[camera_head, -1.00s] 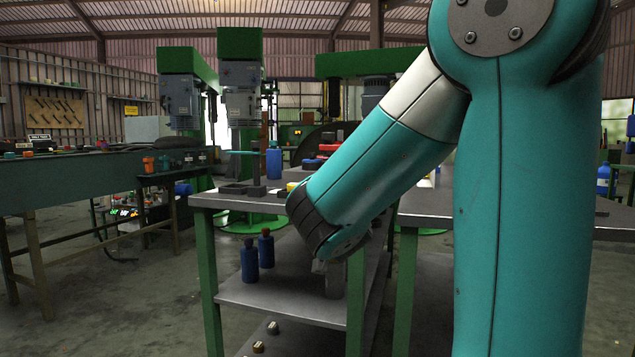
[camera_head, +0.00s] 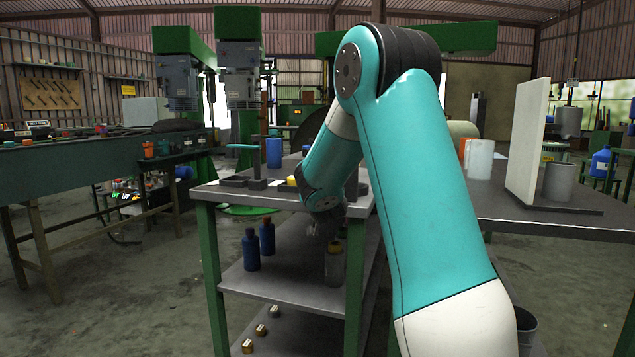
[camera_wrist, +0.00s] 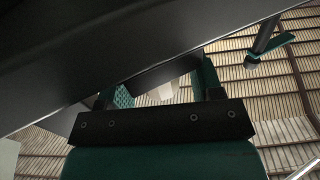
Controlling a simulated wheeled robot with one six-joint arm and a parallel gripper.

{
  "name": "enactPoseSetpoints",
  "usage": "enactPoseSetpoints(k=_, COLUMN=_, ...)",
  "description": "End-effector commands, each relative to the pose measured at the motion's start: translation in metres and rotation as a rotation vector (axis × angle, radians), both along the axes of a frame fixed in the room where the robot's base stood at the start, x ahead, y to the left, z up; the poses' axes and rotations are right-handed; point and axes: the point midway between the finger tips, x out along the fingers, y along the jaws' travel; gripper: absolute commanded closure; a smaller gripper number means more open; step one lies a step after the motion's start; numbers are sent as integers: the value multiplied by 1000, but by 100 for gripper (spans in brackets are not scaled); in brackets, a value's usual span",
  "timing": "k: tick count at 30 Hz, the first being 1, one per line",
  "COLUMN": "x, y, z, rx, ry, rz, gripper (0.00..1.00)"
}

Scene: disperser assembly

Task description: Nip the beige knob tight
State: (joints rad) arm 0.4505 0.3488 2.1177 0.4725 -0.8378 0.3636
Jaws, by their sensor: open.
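Several small pale-topped, brass-coloured pieces lie in a row on the lowest shelf in the head view, including a front one (camera_head: 247,346), a middle one (camera_head: 261,329) and a back one (camera_head: 274,311). I cannot tell which, if any, is the beige knob. My gripper (camera_head: 325,229) is open, below the bench top at its front right and above the middle shelf. A grey bottle with a dark cap (camera_head: 334,265) stands just beneath it, apparently apart. In the wrist view, my gripper (camera_wrist: 165,90) has a small pale patch between its fingers that I cannot identify.
Two blue bottles (camera_head: 251,250) stand on the middle shelf (camera_head: 285,292). The bench top (camera_head: 225,192) holds a blue container (camera_head: 273,152) and a clamp-like fixture (camera_head: 257,170). A green leg (camera_head: 356,285) stands close to the grey bottle. A dark surface (camera_wrist: 90,50) crosses the wrist view.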

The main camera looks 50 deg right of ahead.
Motion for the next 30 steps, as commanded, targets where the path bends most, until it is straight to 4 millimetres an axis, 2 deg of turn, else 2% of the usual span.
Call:
enactPoseSetpoints(k=6, x=0, y=0, z=0, rx=0, ry=0, rz=0, gripper=40)
enactPoseSetpoints(k=8, x=0, y=0, z=0, rx=0, ry=0, rz=0, gripper=52)
enactPoseSetpoints(k=13, x=0, y=0, z=0, rx=0, ry=0, rz=0, gripper=89)
enactPoseSetpoints(k=23, x=1, y=1, z=-4, rx=-3, ry=-3, rz=-35, gripper=89)
enactPoseSetpoints(k=30, x=2, y=2, z=-8, rx=-3, ry=-7, rz=-171, gripper=89)
